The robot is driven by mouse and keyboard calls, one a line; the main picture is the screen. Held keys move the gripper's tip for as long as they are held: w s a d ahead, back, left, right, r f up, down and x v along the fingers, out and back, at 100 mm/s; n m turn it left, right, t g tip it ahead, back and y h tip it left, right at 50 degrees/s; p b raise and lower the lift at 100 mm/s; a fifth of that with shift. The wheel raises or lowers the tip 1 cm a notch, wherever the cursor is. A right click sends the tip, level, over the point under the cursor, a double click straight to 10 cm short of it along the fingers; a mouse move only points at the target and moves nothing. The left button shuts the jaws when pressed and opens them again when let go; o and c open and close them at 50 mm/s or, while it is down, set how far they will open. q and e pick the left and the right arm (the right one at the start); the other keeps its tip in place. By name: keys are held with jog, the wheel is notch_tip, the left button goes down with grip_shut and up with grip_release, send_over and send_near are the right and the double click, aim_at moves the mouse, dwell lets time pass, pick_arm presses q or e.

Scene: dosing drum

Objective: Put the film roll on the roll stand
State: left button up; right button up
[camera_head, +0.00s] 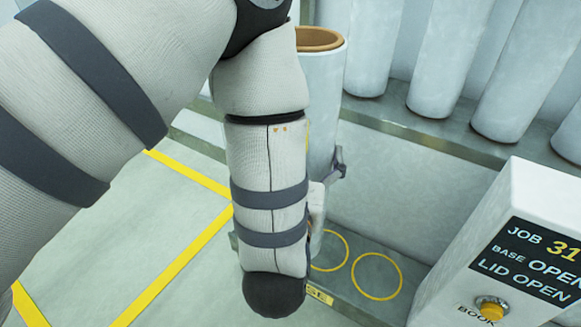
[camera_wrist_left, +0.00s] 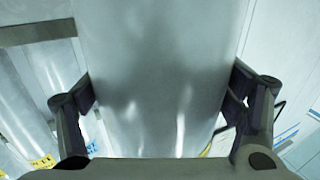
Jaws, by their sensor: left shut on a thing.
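The film roll (camera_head: 325,85) is a tall pale cylinder with a brown core showing at its top end. It stands about upright behind my left forearm in the head view. My left gripper (camera_wrist_left: 162,92) is shut on the roll, with one finger on each side of it in the left wrist view. In the head view my arm hides most of this gripper; one finger (camera_head: 338,163) shows at the roll's right side. I cannot clearly identify the roll stand. My right gripper is not in view.
Several pale cylinders (camera_head: 450,60) stand in a row on a metal ledge (camera_head: 420,125) at the back. A grey plate (camera_head: 345,285) with yellow circles lies below the arm. A white control box (camera_head: 525,205) with a yellow button stands at right. Yellow lines mark the open floor (camera_head: 135,215) at left.

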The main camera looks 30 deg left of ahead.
pick_arm(q)
jog(key=w+d+f+b, duration=0.4)
jog(key=w+f+b, duration=0.2)
jog(key=f, duration=0.5)
jog(key=w, duration=0.2)
jog(key=shift+w, duration=0.3)
jog(key=o, duration=1.8)
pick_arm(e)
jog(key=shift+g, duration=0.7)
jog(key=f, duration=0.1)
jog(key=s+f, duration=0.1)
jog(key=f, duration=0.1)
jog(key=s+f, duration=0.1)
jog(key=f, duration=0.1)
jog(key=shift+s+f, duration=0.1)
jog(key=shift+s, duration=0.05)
